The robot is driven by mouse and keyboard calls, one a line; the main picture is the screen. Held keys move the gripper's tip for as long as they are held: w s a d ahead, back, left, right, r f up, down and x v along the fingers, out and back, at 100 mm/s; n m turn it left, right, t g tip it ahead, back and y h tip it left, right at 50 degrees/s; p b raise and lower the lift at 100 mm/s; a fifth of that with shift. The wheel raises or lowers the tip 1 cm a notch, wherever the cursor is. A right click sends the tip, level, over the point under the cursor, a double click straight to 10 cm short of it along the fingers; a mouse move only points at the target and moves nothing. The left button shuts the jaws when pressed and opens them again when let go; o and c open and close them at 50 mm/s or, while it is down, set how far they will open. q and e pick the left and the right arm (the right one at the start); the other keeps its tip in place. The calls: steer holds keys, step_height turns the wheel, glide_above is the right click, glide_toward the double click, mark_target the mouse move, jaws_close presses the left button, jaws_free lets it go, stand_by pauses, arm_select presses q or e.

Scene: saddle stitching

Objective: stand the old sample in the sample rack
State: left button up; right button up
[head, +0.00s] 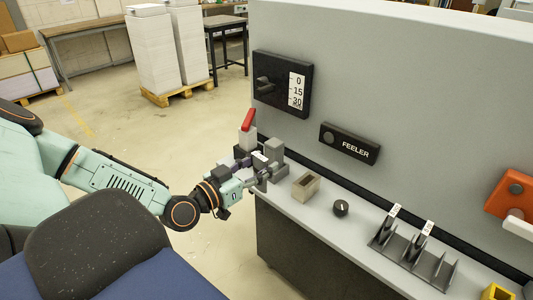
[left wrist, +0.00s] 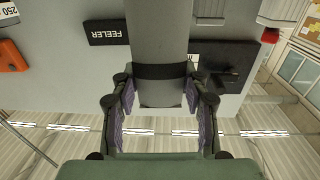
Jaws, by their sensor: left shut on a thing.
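The dark sample rack (head: 412,262) stands on the grey ledge at the right in the head view, with upright fins and two white tags. My left gripper (head: 256,169) is at the ledge's left end, well away from the rack. In the left wrist view its purple-padded fingers (left wrist: 160,92) are shut on a grey piece (left wrist: 160,40) with a dark band. I cannot tell whether this is the old sample. In the head view the fingers and nearby grey blocks partly hide what is held. My right gripper is not in view.
Beside the gripper are a grey block (head: 275,151) and a red lever (head: 248,120). An open beige box (head: 305,187) and a black knob (head: 341,208) stand between gripper and rack. The panel behind carries a FEELER box (head: 350,143) and an orange part (head: 512,192).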

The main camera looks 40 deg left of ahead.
arm_select(q)
steer(key=shift+s+a+r+p, duration=0.1)
steer(key=shift+s+r+p, duration=0.15)
steer(key=shift+s+p, duration=0.3)
